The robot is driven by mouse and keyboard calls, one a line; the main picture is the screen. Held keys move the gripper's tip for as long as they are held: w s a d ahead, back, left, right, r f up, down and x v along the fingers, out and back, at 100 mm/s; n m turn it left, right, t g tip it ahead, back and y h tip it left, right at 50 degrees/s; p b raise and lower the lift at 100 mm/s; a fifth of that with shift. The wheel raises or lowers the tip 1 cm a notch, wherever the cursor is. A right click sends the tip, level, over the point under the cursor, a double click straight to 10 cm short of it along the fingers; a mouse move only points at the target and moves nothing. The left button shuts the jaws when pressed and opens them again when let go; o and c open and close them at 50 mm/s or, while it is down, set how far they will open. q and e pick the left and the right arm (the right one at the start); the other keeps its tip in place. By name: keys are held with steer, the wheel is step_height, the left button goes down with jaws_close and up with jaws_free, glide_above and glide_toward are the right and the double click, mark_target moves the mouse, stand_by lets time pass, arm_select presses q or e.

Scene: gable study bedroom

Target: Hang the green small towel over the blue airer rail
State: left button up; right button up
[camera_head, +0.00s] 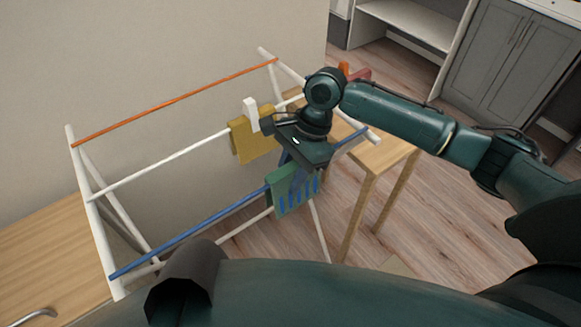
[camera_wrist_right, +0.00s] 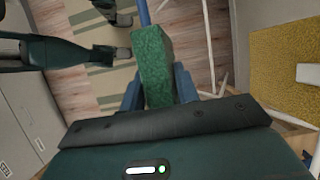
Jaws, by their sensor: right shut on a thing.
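The green small towel (camera_head: 282,192) is at the blue airer rail (camera_head: 190,235), toward its right part. The rail runs in at the towel's left side and shows again to its right. My right gripper (camera_head: 299,193) points down and is shut on the towel, its blue ribbed fingers partly covering it. In the right wrist view the towel (camera_wrist_right: 152,65) sits between the blue fingers (camera_wrist_right: 157,92), and the blue rail (camera_wrist_right: 144,12) meets its far end. Whether the towel's far side hangs behind the rail is hidden.
A mustard towel (camera_head: 254,146) and a white clip-like piece (camera_head: 251,113) are on the white middle rail (camera_head: 165,160). An orange rail (camera_head: 175,103) is behind. A wooden table (camera_head: 384,152) stands close to the right; the blue rail's left part is bare.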

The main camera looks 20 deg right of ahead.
steer(key=o, duration=1.1)
steer(key=v, duration=1.3)
steer(key=shift+r, duration=0.1)
